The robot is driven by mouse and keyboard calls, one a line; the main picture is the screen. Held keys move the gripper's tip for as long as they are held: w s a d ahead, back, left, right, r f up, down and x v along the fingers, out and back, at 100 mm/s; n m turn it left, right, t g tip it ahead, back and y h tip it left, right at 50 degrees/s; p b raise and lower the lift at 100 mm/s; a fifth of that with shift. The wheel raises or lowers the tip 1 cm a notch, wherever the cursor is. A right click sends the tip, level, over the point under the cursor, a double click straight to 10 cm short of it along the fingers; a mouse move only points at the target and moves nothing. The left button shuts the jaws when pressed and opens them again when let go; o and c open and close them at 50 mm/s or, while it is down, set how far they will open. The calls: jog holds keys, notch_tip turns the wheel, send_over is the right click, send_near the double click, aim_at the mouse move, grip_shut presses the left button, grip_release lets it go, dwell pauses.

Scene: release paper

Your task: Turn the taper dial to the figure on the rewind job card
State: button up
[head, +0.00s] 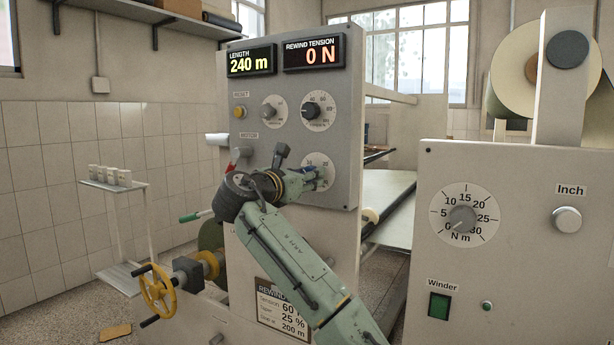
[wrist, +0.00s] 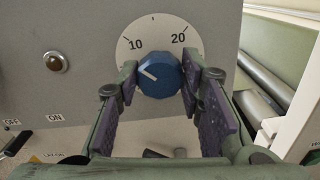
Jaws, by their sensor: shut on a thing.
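The taper dial is a round white scale (wrist: 152,32) with a blue knob (wrist: 160,82) on a grey panel. In the wrist view the figures 10 and 20 show above the knob; its lower part is hidden. The knob's white line points left and slightly up, below the 10 mark. My gripper (wrist: 160,68) is shut on the knob, one finger on each side. In the head view my gripper (head: 312,178) covers much of that dial. The rewind job card (head: 270,303) is partly hidden by my arm; 60, 25 % and 200 m are readable on it.
Two more dials (head: 319,111) (head: 273,108) sit above on the panel, under displays reading 240 m and 0 N. A red-handled motor switch (head: 234,160) is left of my gripper. A yellow handwheel (head: 157,291) stands lower left. A second panel (head: 530,215) stands at right.

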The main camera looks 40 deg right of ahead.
jog(key=c, duration=0.3)
jog(key=shift+c, duration=0.2)
